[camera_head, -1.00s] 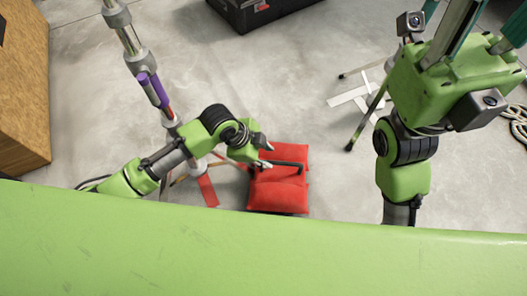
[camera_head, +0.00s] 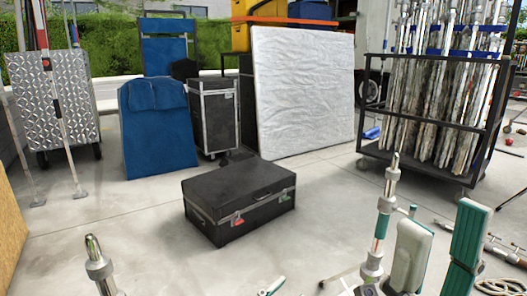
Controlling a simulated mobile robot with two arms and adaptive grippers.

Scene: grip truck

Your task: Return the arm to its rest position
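My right gripper (camera_head: 439,240) is at the bottom right, with its two white and teal fingers pointing up. They stand apart with a visible gap, and nothing shows held between them. A small white and teal tip (camera_head: 272,287) at the bottom edge looks like a fingertip of my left gripper. The rest of that gripper and its arm are out of the frame, so its opening does not show.
A metal pole (camera_head: 382,225) stands close left of my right gripper; another pole top (camera_head: 97,262) is at lower left. A black case (camera_head: 240,195) lies mid-floor. A pole rack (camera_head: 430,140) stands at right. Open floor lies around the case.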

